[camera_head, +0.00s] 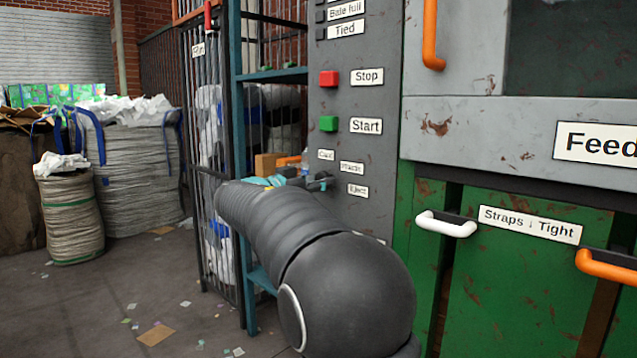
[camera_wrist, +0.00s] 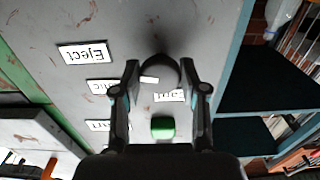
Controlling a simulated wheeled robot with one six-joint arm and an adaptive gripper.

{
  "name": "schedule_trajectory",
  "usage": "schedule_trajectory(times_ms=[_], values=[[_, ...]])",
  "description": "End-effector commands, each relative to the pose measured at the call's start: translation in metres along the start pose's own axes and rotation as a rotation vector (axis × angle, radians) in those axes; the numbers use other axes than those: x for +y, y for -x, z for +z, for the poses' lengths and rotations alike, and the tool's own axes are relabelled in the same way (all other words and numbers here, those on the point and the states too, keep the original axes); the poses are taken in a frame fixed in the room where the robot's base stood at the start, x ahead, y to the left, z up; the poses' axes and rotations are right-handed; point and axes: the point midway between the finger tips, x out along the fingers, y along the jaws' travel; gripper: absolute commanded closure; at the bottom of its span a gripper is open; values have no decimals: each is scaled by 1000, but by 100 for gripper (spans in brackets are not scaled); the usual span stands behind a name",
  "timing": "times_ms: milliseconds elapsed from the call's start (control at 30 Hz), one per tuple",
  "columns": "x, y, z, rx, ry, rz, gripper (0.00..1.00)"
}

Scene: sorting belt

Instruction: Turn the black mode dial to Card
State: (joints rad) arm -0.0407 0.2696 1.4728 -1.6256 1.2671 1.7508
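The black mode dial (camera_wrist: 160,72) sits on the grey control panel in the wrist view, which shows the panel upside down. A small white mark (camera_wrist: 149,79) shows at its lower left edge. The Card label (camera_wrist: 170,96) is just below it, the Plastic label (camera_wrist: 103,87) to the left and the Eject label (camera_wrist: 85,53) at the upper left. My gripper (camera_wrist: 160,68) has one finger on each side of the dial, apart, with gaps visible. Contact is not clear. In the head view my arm hides the dial; the Card label (camera_head: 326,155) shows above my gripper.
The green Start button (camera_wrist: 163,128) is close below the fingers in the wrist view. The red Stop button (camera_head: 329,78) is higher on the panel. A teal shelf frame (camera_head: 238,150) stands left of the panel. A white handle (camera_head: 446,224) juts out at the right.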

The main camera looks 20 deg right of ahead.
Motion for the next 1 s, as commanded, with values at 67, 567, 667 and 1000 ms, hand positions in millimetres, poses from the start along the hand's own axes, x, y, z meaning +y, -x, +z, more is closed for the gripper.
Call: schedule_trajectory(times_ms=[67,567,667,1000], values=[[0,0,0,0,0,1,92],[1,0,2,-1,117,2,92],[1,0,2,0,190,2,92],[1,0,1,0,506,2,92]])
